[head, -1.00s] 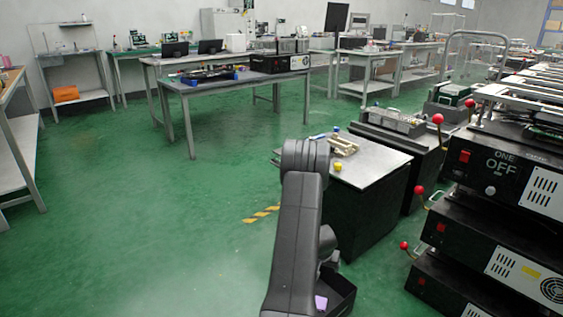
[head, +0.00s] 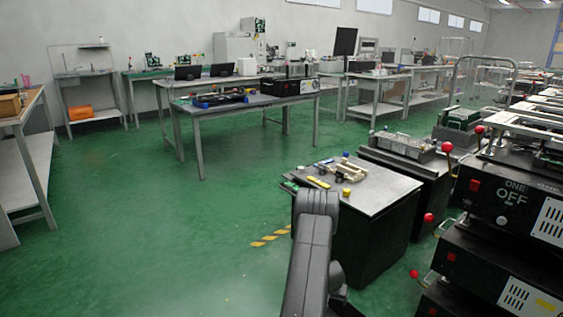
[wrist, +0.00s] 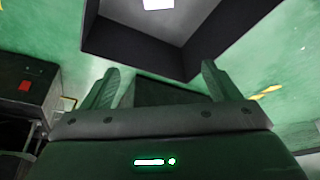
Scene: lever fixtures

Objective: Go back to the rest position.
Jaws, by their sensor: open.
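My gripper (wrist: 160,82) shows in the wrist view with its two fingers wide apart and nothing between them. A dark-walled open box (wrist: 115,38) with a grey inside lies beyond the fingertips, and a pale square thing (wrist: 158,4) is at the top edge of the picture. In the head view my arm rises from the bottom middle, bent at its top joint; the gripper is hidden there.
A dark cabinet (head: 385,195) with tools and a yellow knob-like thing (head: 346,192) on top stands just beyond my arm. A grey worktable (head: 235,108) is farther back. Green floor (head: 130,240) is clear at the left and middle. A shelf table (head: 25,180) stands at the far left.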

